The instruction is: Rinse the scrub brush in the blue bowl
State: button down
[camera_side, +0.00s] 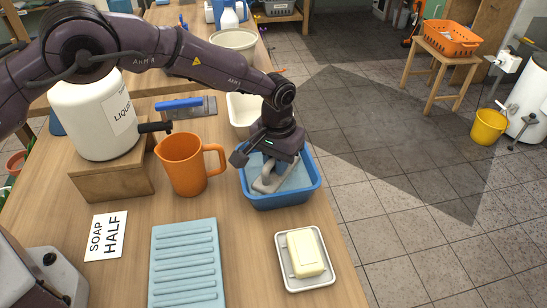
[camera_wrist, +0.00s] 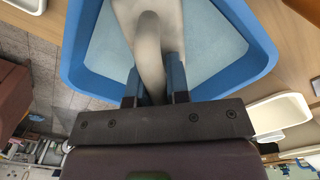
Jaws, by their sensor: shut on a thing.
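The blue bowl (camera_side: 282,199) is a rectangular blue tub with pale blue contents, near the right edge of the wooden table in the side view. Its blue rim (camera_wrist: 262,40) also frames the wrist view. The scrub brush (camera_side: 268,184) is grey-beige with a looped handle and is inside the bowl's outline. In the wrist view the brush (camera_wrist: 150,65) points away from me. My gripper also shows above the bowl in the side view (camera_side: 269,165). The brush's underside and bristles are hidden.
An orange jug (camera_side: 186,164) stands left of the bowl. A soap bar (camera_side: 306,252) lies on a white dish in front. A ridged light-blue board (camera_side: 186,268) lies front left. A white tub (camera_side: 241,118) is behind the bowl. The table's right edge is close by.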

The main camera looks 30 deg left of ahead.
jog(key=shift+w, duration=0.4)
jog(key=shift+w+a, duration=0.1)
jog(key=shift+a, duration=0.5)
jog(key=shift+s, duration=0.55)
jog(key=shift+w+d, duration=0.2)
jog(key=shift+d, duration=0.05)
jog(key=shift+r, duration=5.15)
